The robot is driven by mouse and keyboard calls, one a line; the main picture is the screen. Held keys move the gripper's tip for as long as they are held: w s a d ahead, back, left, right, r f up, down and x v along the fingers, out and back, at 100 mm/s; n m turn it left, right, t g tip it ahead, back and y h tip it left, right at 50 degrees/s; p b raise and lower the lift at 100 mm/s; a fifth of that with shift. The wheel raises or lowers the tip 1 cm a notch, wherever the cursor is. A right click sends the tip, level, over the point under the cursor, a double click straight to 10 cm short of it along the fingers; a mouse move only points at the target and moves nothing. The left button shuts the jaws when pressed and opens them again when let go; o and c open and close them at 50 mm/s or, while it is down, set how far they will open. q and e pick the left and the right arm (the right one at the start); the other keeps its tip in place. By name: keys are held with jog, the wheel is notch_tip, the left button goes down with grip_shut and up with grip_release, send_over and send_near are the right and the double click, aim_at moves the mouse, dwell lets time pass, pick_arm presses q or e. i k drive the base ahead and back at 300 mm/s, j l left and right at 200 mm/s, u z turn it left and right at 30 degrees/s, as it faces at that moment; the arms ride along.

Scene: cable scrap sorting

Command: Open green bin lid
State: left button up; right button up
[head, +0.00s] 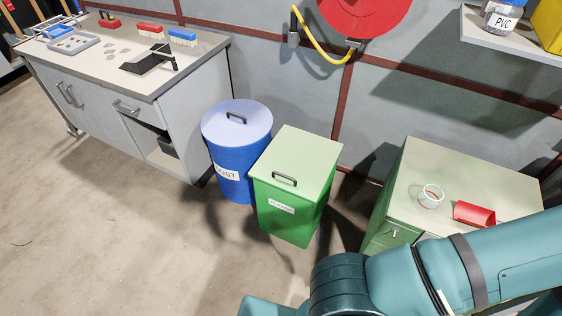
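A square green bin (290,211) stands on the floor near the middle of the head view. Its pale green lid (300,155) lies flat on top and looks closed. A dark handle (284,180) is on the lid close to its front edge, and a white label is on the bin's front; its text is too small to read. Neither gripper shows in the view.
A round blue bin (232,165) with a closed pale lid stands left of the green bin. A workbench (190,57) is at the upper left. A low cabinet (406,187) on the right carries a clear cup (431,196) and a red piece (474,213). The floor at left is mostly clear.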

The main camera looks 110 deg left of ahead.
aim_at(299, 163)
jog(key=u, duration=3.15)
jog(key=i+l+z, duration=0.35)
jog(key=i, duration=0.25)
jog(key=l, duration=0.1)
